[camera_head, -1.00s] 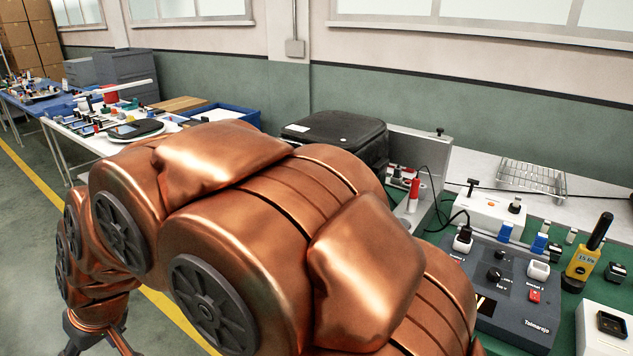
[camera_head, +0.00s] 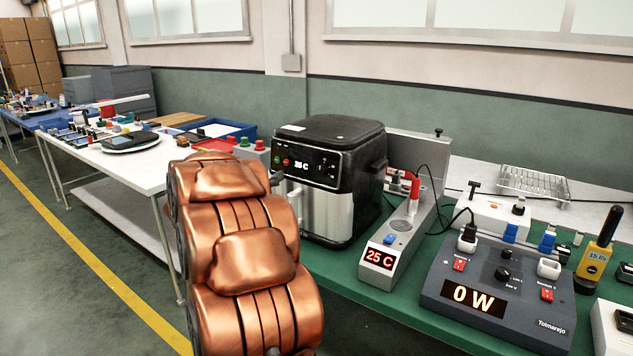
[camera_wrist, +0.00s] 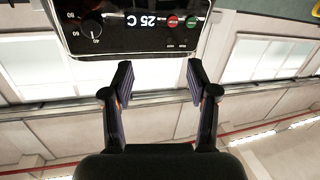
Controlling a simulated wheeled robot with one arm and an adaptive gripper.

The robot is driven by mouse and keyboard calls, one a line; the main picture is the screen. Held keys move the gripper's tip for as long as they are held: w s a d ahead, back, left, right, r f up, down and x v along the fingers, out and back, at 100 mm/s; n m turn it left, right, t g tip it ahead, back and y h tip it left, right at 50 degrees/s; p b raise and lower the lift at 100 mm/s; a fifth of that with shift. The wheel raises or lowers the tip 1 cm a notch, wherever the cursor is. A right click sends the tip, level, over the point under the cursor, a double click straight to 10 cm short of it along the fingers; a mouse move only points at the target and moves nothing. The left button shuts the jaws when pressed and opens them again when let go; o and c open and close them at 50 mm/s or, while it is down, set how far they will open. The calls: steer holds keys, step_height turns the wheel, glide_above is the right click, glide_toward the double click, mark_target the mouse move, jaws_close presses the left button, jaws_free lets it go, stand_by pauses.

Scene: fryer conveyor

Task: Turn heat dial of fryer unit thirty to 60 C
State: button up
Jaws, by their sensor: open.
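The fryer (camera_head: 327,210) is a black and silver air fryer on the green-topped table. Its control panel (camera_head: 310,167) has a small lit display and red and green buttons at the left. The wrist view shows the panel (camera_wrist: 140,42) upside down at the top, with the display reading 25 C. The heat dial (camera_wrist: 92,28), a round black knob with marks including 40, 60 and 80, is at the panel's left there. My gripper (camera_wrist: 160,80) is open and empty, its fingertips apart from the dial. My arm hides part of the fryer's left side in the head view.
Right of the fryer stand a grey device (camera_head: 400,240) reading 25 C and a dark control box (camera_head: 500,290) reading 0 W. Red and green buttons (camera_head: 250,145) stand behind my arm. A white table (camera_head: 130,165) is at left. The floor (camera_head: 80,270) there is clear.

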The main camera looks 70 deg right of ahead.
mark_target(320, 172)
steer(key=shift+s+d+f+m+g, duration=0.3)
steer(key=shift+s+d+g, duration=0.55)
steer(key=shift+s+d, duration=0.9)
steer(key=shift+s+d+f+m+g, duration=0.15)
steer(key=shift+s+d+m+g, duration=0.5)
steer(key=shift+s+d, duration=1.1)
steer(key=shift+s+d+f+m+g, duration=0.2)
steer(key=shift+s+d+g, duration=0.8)
steer(key=shift+s+d, duration=0.75)
steer(key=shift+w+d, duration=0.2)
jaws_close()
